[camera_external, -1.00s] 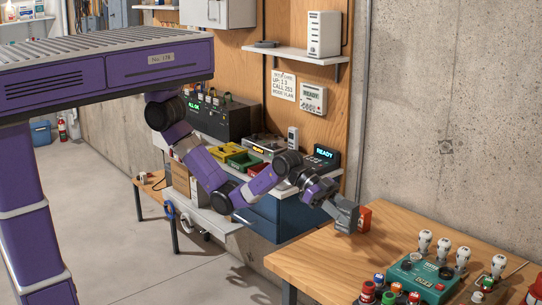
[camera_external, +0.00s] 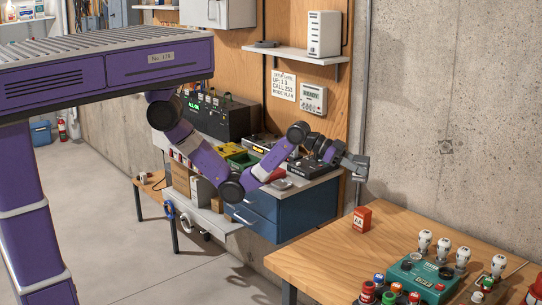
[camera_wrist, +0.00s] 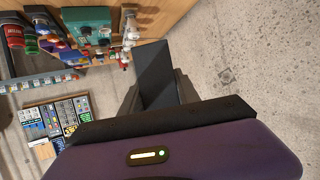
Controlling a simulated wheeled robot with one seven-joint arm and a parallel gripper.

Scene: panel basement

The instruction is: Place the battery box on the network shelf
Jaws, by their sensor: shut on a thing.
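My gripper (camera_external: 356,168) is raised in front of the concrete wall, to the right of the blue-drawer bench. It is shut on a dark grey block, which fills the space between the fingers in the wrist view (camera_wrist: 154,75). A small red-orange box with pale lettering (camera_external: 361,219) stands on the wooden table, below and apart from my gripper. I cannot tell from its markings which of the two is the battery box. The white network shelf (camera_external: 288,54) is on the plywood panel, above and left of my gripper. It bears a white upright unit and a flat dark device.
The white unit (camera_external: 324,34) takes the shelf's right end, and the flat device (camera_external: 264,43) sits toward its left. Free room lies between them. The wooden table (camera_external: 320,255) bears a green instrument (camera_external: 420,277) and several bulbs.

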